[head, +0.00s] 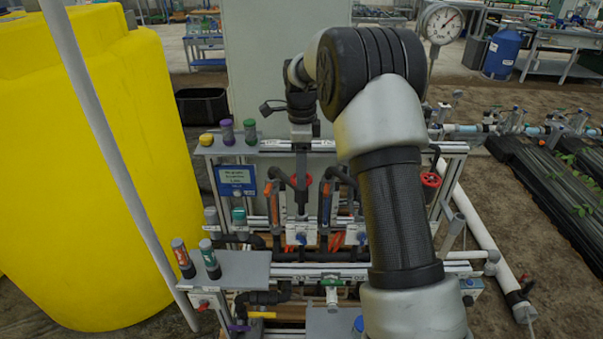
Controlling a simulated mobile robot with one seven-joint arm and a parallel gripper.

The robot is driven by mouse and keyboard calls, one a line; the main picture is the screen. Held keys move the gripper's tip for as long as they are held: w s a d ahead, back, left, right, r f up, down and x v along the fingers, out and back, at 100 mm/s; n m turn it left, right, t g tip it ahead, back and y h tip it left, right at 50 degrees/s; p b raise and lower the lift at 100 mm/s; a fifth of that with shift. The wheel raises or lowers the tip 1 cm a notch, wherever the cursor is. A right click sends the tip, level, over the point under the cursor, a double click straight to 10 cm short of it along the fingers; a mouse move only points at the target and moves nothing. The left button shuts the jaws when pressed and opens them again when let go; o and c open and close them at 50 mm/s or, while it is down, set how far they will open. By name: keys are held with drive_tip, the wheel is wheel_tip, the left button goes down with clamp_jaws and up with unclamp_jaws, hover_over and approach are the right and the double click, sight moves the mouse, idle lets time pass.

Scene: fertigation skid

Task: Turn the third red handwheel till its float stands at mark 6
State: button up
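My gripper (302,208) points down in front of the skid, left of my forearm. Its dark fingers look close together, but their gap is too small to make out. Red bits of what looks like a handwheel (293,180) show beside the fingers; I cannot tell whether they touch it. Another red handwheel (431,180) is plain to see at the right end of the skid, apart from my gripper. Upright tubes with orange parts, one on the left (274,204) and one on the right (325,204), flank the gripper. Float marks are unreadable. My arm hides part of the row.
A large yellow tank (100,170) fills the left, with a pale slanting pole (110,150) before it. Small bottles (209,258) stand on the skid's grey shelf (240,268). A small display (236,180) and a round gauge (441,23) also show. White pipe (480,235) runs at right.

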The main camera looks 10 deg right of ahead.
drive_tip(key=shift+f, duration=0.55)
drive_tip(key=c, duration=1)
drive_tip(key=shift+c, duration=0.2)
